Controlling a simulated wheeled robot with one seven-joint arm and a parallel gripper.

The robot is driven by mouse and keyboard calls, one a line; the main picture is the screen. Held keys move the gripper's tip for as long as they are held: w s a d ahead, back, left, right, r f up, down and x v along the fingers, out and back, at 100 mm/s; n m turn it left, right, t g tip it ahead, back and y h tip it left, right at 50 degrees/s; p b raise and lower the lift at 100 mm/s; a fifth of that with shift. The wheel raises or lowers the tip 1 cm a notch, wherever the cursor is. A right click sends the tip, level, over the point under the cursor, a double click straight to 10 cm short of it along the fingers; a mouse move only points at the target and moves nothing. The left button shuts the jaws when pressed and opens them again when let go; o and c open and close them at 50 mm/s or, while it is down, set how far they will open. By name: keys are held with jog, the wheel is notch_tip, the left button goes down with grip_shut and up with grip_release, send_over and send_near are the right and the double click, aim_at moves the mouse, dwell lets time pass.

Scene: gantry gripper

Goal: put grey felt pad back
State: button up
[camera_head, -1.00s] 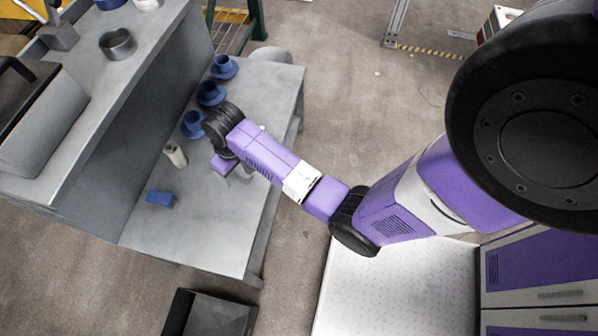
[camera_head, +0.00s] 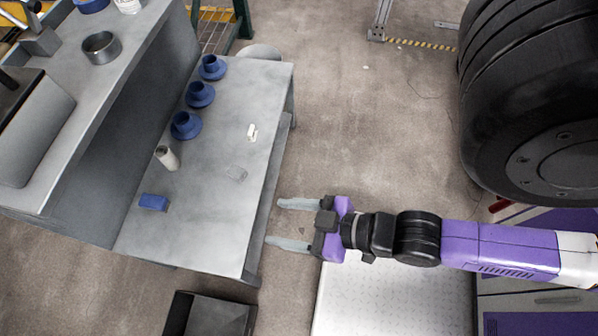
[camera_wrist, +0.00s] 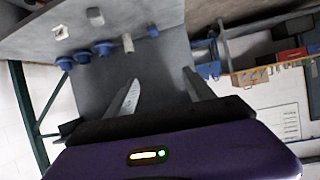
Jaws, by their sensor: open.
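The grey felt pad (camera_head: 236,172) looks like a small flat grey patch. It lies on the lower bench top (camera_head: 205,225), right of the white cylinder. It also shows near the top of the wrist view (camera_wrist: 95,16). My gripper (camera_head: 274,222) is open and empty, just off the bench's right edge, with its fingers pointing left toward the bench. It is apart from the pad, to its lower right. In the wrist view the open fingers (camera_wrist: 160,76) have nothing between them.
On the bench stand several blue flanged cups (camera_head: 186,125), a white cylinder (camera_head: 167,158), a blue block (camera_head: 153,202) and a small white piece (camera_head: 252,132). A raised shelf (camera_head: 120,60) runs along the left. A dark box (camera_head: 212,315) is below the bench.

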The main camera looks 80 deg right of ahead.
notch_tip(320, 180, up, 8)
jog(key=s+n+t, duration=0.1)
jog(key=s+t, duration=0.1)
jog(key=shift+s+r+y, duration=0.2)
jog(key=shift+s+y, duration=0.1)
jog(key=shift+s, duration=0.1)
jog(key=shift+r, duration=0.1)
